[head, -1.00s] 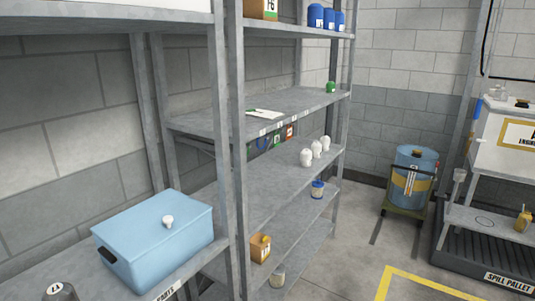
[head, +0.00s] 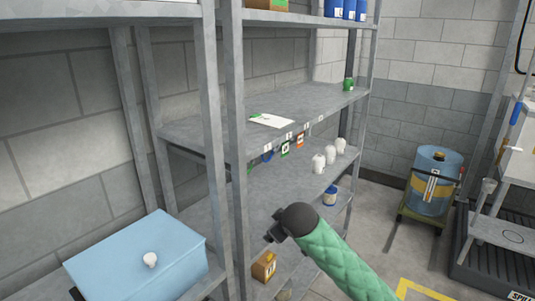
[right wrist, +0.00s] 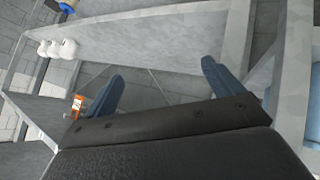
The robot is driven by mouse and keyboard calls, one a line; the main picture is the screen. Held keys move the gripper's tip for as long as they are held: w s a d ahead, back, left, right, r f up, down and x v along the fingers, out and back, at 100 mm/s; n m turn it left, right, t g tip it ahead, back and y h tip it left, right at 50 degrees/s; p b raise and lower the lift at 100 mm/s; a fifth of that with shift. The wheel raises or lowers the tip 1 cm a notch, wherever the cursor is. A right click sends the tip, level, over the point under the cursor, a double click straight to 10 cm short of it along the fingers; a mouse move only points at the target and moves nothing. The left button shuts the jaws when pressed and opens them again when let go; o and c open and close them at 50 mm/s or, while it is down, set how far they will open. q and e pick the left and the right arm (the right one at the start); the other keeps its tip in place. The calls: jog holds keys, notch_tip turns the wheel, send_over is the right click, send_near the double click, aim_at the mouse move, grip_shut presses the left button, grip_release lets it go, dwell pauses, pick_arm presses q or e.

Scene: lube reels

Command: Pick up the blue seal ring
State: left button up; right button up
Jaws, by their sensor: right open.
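My right gripper (head: 273,234) is in front of the rack, below and apart from the ring. In the right wrist view its two blue-grey fingers (right wrist: 162,90) are spread with nothing between them. My left gripper is not in view.
White bottles (head: 330,155) and a blue-and-white jar (head: 330,196) stand on lower shelves. An orange-brown box (head: 264,266) is lower still. A light blue lidded box (head: 140,258) sits at left. Rack posts (head: 236,150) border the space. A blue drum (head: 436,180) stands at right.

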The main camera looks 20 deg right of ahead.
jog(key=w+d+r+n+y+p, duration=0.1)
jog(key=w+d+r+y, duration=0.25)
jog(key=w+r, duration=0.35)
jog(key=w+d+r+n+y+p, duration=0.1)
jog(key=w+d+r+y, duration=0.1)
jog(key=w+d+r, duration=0.45)
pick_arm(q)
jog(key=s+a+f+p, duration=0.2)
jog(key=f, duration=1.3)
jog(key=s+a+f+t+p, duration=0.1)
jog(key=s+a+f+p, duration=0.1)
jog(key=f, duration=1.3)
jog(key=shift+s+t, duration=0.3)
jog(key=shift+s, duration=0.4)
pick_arm(e)
jog(key=shift+w+a+f+m+t+y, duration=0.2)
jog(key=shift+w+a+t+y, duration=0.3)
jog(key=shift+w+a, duration=0.95)
jog(key=shift+w+a+f+m+t+y, duration=0.2)
jog(key=shift+w+a+y, duration=0.6)
jog(key=shift+w, duration=1.15)
jog(key=shift+w+a+f+m+t+y, duration=0.15)
jog(key=shift+w+a+t+y, duration=0.3)
jog(key=shift+w+a, duration=1.1)
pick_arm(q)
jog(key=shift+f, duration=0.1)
pick_arm(e)
jog(key=shift+w+d, duration=0.15)
jog(key=shift+d, duration=0.05)
